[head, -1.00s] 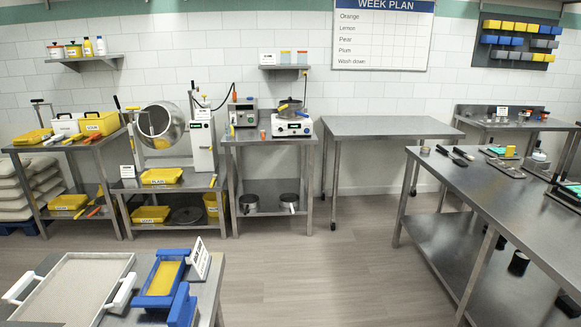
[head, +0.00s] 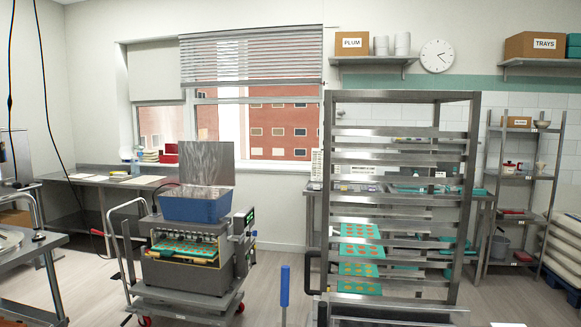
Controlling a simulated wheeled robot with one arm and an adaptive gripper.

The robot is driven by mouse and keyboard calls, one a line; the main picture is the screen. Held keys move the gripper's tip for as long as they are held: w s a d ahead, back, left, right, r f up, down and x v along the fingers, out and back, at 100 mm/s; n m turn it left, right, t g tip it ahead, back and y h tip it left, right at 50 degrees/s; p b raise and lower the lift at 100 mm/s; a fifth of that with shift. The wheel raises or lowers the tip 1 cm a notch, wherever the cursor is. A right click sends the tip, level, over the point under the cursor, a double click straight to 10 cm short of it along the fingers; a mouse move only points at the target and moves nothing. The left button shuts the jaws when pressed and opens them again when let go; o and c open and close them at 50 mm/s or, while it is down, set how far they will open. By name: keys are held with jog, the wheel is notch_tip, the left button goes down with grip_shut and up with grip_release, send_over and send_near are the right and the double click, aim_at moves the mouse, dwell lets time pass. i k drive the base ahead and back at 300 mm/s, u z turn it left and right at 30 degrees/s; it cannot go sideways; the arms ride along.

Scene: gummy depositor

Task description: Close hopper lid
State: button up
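The gummy depositor (head: 190,245) stands left of the middle in the head view, on a wheeled metal cart. Its blue hopper (head: 194,207) is on top. The hopper lid (head: 206,163) is a shiny metal panel standing up, open, along the hopper's back side. A green tray with orange spots (head: 185,247) sits in the depositor's front opening below a row of nozzles. My gripper is not in view.
A tall metal rack (head: 470,200) with green spotted trays stands right of the depositor. A blue upright handle (head: 284,286) is at the front between them. A metal table (head: 30,250) is at the left edge. Floor shows between the cart and that table.

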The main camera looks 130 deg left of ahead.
aim_at(227, 176)
jog(key=u, duration=1.5)
jog(key=i, duration=4.3)
jog(key=u, duration=2.9)
jog(key=i, duration=3.15)
